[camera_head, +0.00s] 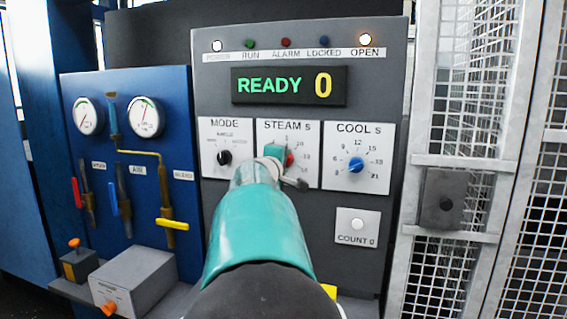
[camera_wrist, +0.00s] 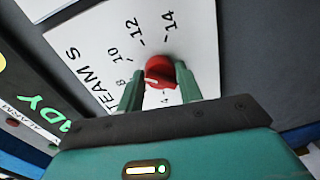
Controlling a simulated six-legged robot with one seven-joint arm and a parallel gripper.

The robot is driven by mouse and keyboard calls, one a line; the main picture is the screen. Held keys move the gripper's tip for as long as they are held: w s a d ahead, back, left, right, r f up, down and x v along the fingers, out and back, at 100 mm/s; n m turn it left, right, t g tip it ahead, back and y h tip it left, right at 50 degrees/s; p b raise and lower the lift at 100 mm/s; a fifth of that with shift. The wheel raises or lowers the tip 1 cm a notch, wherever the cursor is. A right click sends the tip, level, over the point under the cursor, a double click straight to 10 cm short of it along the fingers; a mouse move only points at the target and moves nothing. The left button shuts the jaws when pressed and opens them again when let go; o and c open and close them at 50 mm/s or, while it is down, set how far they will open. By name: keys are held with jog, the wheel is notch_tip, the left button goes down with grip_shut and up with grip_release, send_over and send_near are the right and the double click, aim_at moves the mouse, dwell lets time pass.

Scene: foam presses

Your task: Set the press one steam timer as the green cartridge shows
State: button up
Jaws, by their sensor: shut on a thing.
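The press panel (camera_head: 235,55) carries a white STEAM s plate (camera_head: 308,134) with a red knob (camera_head: 290,158). My gripper (camera_head: 277,158) reaches the knob from the front and covers much of its dial. In the wrist view the two green fingers (camera_wrist: 158,80) are shut on the red knob (camera_wrist: 160,68), one on each side. The numbers 8, 10, 12 and 14 show around it. A white mark on the knob lies toward the lower left, near the left finger; the exact number it points at is unclear. The green cartridge is not in view.
Left of the steam dial is the black MODE knob (camera_head: 224,157); right is the blue COOL s knob (camera_head: 356,164). A display (camera_head: 289,86) reads READY 0; the OPEN lamp (camera_head: 365,39) is lit. Mesh fencing (camera_head: 480,140) stands right, a blue valve panel (camera_head: 150,90) left.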

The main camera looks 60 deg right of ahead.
jog(key=o, duration=1)
jog(key=shift+a+r, duration=0.15)
jog(key=shift+c, duration=0.2)
jog(key=s+a, duration=0.2)
jog(key=a, duration=1.1)
jog(key=shift+a+r, duration=0.2)
jog(key=shift+r, duration=0.15)
jog(key=a+f+t+y, duration=0.1)
jog(key=a+f+y, duration=0.4)
jog(key=a, duration=0.9)
jog(key=a+f+t+y, duration=0.1)
jog(key=a+f+y, duration=0.5)
jog(key=a+f, duration=0.6)
jog(key=w+a+f+t+y, duration=0.1)
jog(key=a+f+y, duration=0.5)
jog(key=a, duration=1.2)
notch_tip(320, 180, down, 3)
jog(key=shift+r+m, duration=0.15)
jog(key=shift+m, duration=0.15)
jog(key=shift+a, duration=0.1)
jog(key=shift+c, duration=0.5)
